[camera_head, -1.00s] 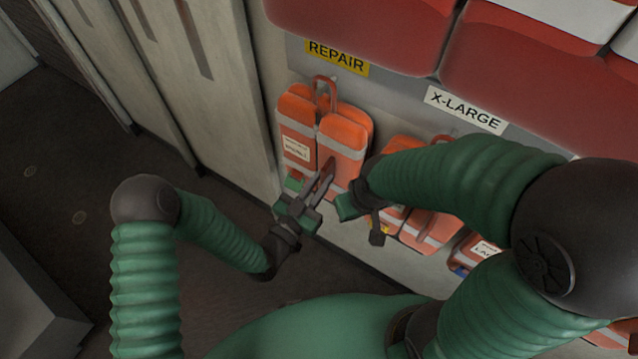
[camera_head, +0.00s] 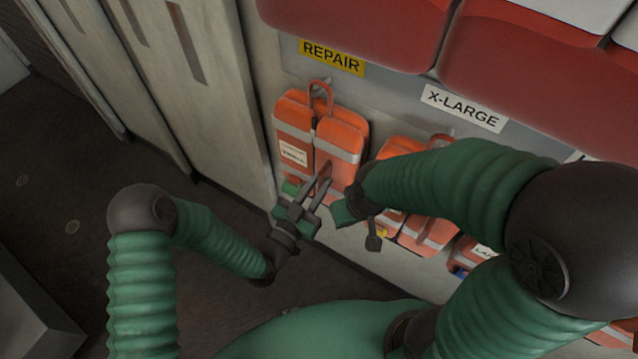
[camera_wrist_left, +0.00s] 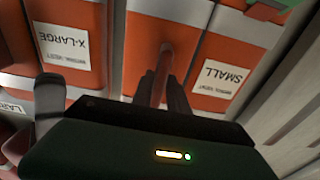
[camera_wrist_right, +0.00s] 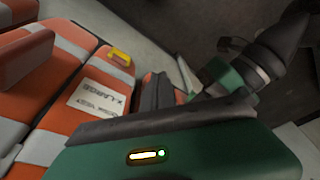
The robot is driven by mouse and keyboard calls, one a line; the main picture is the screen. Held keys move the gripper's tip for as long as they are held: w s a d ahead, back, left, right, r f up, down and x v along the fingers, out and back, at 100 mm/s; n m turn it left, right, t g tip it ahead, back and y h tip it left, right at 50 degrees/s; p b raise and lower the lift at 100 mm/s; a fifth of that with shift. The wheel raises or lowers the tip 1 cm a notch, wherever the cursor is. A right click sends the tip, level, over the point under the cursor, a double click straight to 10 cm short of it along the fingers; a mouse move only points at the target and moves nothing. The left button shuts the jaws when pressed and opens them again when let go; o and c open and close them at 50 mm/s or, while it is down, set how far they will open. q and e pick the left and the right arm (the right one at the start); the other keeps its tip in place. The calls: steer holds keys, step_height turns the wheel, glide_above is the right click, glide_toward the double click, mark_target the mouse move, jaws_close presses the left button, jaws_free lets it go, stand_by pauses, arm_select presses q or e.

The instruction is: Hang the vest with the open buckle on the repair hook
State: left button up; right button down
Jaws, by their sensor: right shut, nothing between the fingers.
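An orange vest (camera_head: 340,148) with grey bands and a white label hangs upright against the wall panel under the yellow REPAIR sign (camera_head: 332,57). A reddish loop (camera_head: 320,95) shows at its top. Its label reads SMALL in the left wrist view (camera_wrist_left: 222,78). My left gripper (camera_head: 320,188) is at the vest's lower front, with a reddish strip (camera_wrist_left: 163,70) between or beside its fingers. Whether it grips the strip is unclear. My right gripper (camera_wrist_right: 160,92) is shut and empty, right of the vest's lower end. I cannot make out the buckle.
More orange vests (camera_head: 425,232) hang to the right below the X-LARGE sign (camera_head: 462,107), partly behind my right arm. Large red padded shapes (camera_head: 350,30) stand out above the signs. Pale panels (camera_head: 170,80) stand on the left, and dark floor (camera_head: 60,190) is open beyond them.

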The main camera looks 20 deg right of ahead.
arm_select(q)
steer(key=o, duration=0.4)
steer(key=shift+s+f, duration=0.1)
steer(key=shift+f, duration=0.1)
steer(key=b+v, duration=0.2)
steer(key=v, duration=1.4)
steer(key=w+a+f+n+g+y+p, duration=0.1)
steer(key=w+a+f+g+y, duration=0.1)
steer(key=w+a+y, duration=0.4)
steer(key=w+a+f+n+g+y, duration=0.1)
steer(key=w+a+f+g+y, duration=0.1)
steer(key=a+y, duration=0.45)
steer(key=s+a+r+n+g+y, duration=0.2)
steer(key=s+a+r+n+g, duration=0.3)
steer(key=s+a, duration=0.5)
step_height(320, 180, up, 2)
steer(key=a+n, duration=0.1)
steer(key=n, duration=0.2)
steer(key=shift+p, duration=0.4)
